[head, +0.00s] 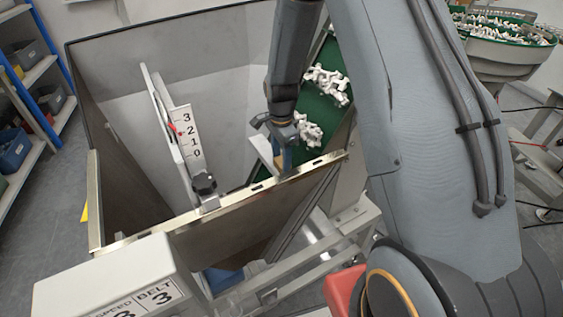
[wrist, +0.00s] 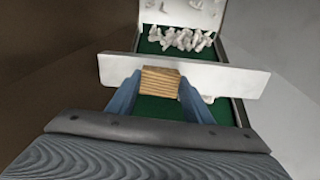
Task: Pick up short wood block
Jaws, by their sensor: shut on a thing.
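The short wood block (wrist: 160,81) is light brown with visible grain. In the wrist view it sits between the two blue fingers of my gripper (wrist: 158,88), which is shut on it. A white plate lies just beyond the block, above the green belt; I cannot tell if the block touches it. In the head view my gripper (head: 284,155) is down inside the hopper, by the lower part of the belt. The block cannot be made out there, as the gripper and hopper rim crowd that spot.
The metal hopper (head: 215,85) surrounds my gripper with high walls and a front rim. The green belt (head: 318,112) carries white parts. A white plate (wrist: 220,76) crosses the belt. A numbered scale (head: 187,133) stands at left. A bowl of white parts (head: 510,50) is at far right.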

